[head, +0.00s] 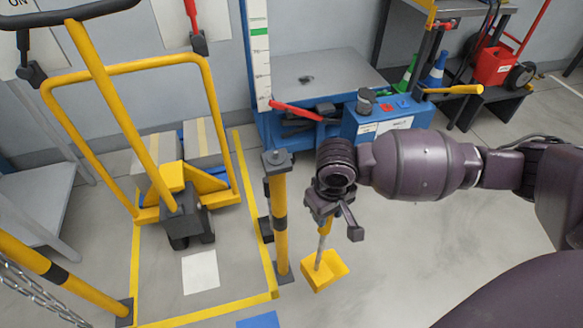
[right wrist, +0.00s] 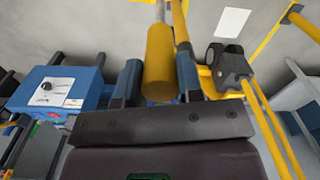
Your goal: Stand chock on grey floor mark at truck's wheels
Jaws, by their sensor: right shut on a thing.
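The chock (head: 324,271) is a yellow block on a grey rod, with a yellow handle grip that shows large in the right wrist view (right wrist: 160,60). My right gripper (head: 328,212) is shut on this grip and holds the chock block-down, slightly tilted, right of the yellow post. I cannot tell whether the block touches the floor. The yellow truck (head: 118,105) stands at the left with dark wheels (head: 186,228). A pale grey square mark (head: 200,271) lies bare on the floor just in front of them; it also shows in the right wrist view (right wrist: 232,22). My left gripper is out of view.
A yellow post (head: 280,220) stands between the chock and the truck's yellow-lined bay (head: 205,314). Another yellow barrier with a chain (head: 60,270) is at the left. A blue machine (head: 350,128) stands behind my gripper. A blue floor patch (head: 258,320) lies at the bottom edge.

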